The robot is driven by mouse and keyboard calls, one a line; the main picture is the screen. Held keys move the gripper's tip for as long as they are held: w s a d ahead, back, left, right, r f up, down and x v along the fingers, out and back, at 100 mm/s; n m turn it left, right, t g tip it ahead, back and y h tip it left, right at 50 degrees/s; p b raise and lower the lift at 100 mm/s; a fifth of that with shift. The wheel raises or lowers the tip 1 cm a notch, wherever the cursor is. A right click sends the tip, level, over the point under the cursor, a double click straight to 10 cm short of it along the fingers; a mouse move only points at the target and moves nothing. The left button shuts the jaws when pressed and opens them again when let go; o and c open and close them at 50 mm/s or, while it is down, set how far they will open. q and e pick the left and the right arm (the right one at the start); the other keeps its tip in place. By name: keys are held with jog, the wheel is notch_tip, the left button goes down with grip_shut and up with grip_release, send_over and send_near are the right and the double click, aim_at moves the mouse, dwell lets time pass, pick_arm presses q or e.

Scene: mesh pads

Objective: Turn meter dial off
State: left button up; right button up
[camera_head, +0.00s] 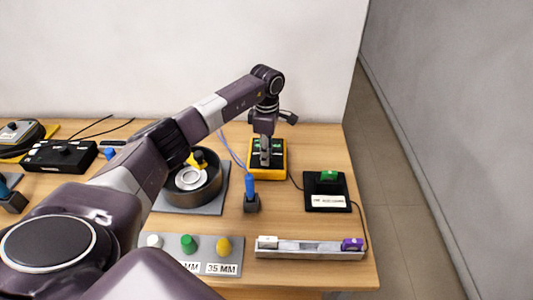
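The meter (280,171) is a yellow-rimmed box with a dark face, lying toward the back right of the wooden table. My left gripper (265,160) points down over the meter's face, at its left-middle part. It covers the middle of the face, so the dial is hidden. I cannot tell whether the fingers touch the meter or whether they are open or shut. My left arm crosses the view from the lower left. My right gripper is not in view.
A blue-handled tool stands in a dark holder (252,204) in front of the meter. A round dark bowl (208,192) is left, a black box with a green switch (327,193) right. A grey rail (310,250) and a peg plate (222,256) lie in front. A wall stands behind.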

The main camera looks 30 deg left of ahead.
pick_arm(q)
grip_shut()
jog(key=n+b, duration=0.1)
jog(key=n, duration=0.5)
jog(key=shift+n, duration=0.3)
jog(key=n, duration=0.3)
jog(key=shift+n, duration=2.1)
jog(key=o, duration=0.8)
grip_release()
